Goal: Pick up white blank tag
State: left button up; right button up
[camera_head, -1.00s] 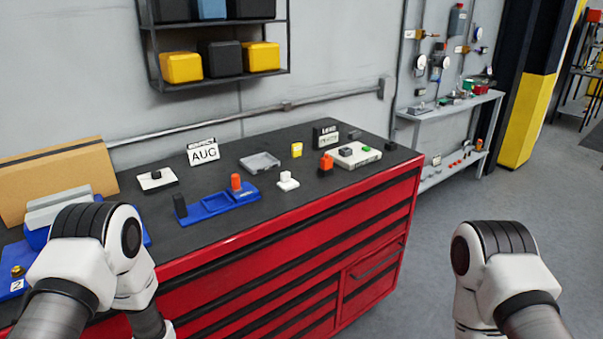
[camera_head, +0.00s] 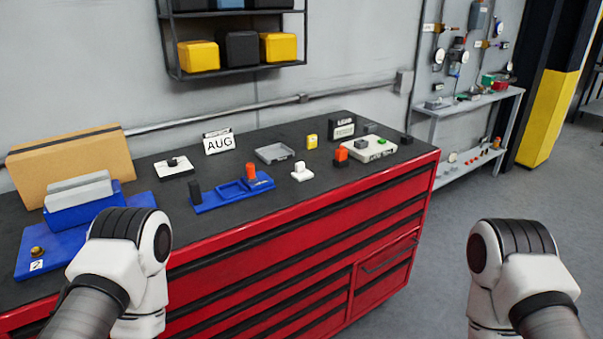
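Several pale pieces lie on the dark top of a red tool cabinet (camera_head: 300,262). A small white piece with a raised block (camera_head: 302,173) sits near the middle of the front edge. A white plate with a black knob (camera_head: 174,168) lies farther left. Pale upright plates (camera_head: 78,192) stand in a blue holder (camera_head: 88,212) at the left. I cannot tell for sure which of these is the white blank tag. Only the white links of my two arms show, low at left and right; neither gripper's fingers are in view.
A blue tray (camera_head: 232,194) with black and orange pieces lies mid-cabinet. A cardboard box (camera_head: 75,160) stands at the left. Open floor lies right of the cabinet.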

aim_at(302, 175)
jog(key=i+l+u, duration=0.1)
jog(key=l, duration=0.3)
jog(key=i+l+u, duration=0.1)
jog(key=i+l, duration=0.15)
jog(key=l, duration=0.15)
jog(key=i+l+u, duration=0.1)
jog(key=l, duration=0.35)
jog(key=i+l, duration=0.2)
jog(key=l, duration=0.2)
jog(key=i+l+u, duration=0.15)
jog(key=l, duration=0.3)
jog(key=i+l+u, duration=0.1)
jog(key=l, duration=0.35)
jog(key=i+l+u, duration=0.1)
jog(key=l, duration=0.35)
jog(key=i+l+u, duration=0.1)
jog(key=l, duration=0.35)
